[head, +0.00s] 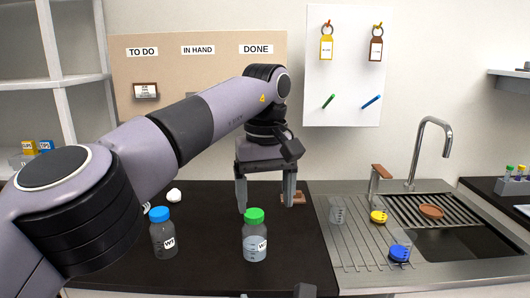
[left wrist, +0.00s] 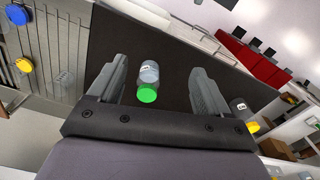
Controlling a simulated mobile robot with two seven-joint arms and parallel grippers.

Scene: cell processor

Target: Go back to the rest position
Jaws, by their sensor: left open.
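My left gripper (head: 265,204) is open and empty over the dark counter, its two fingers spread and pointing down. A bottle with a green cap (head: 255,243) stands upright on the counter, nearer to me than the fingers. In the left wrist view the green-capped bottle (left wrist: 148,80) shows in the gap between the fingers of the left gripper (left wrist: 158,66), and neither finger touches it. A bottle with a blue cap (head: 163,238) stands upright to its left, close to my left arm.
A sink (head: 460,243) with a tap (head: 420,150) is on the right. Its drainboard holds a clear beaker (head: 338,212), a yellow lid (head: 378,217) and a blue lid (head: 399,254). A pegboard (head: 342,90) and a board marked DONE (head: 255,49) hang behind. Shelves (head: 75,80) stand left.

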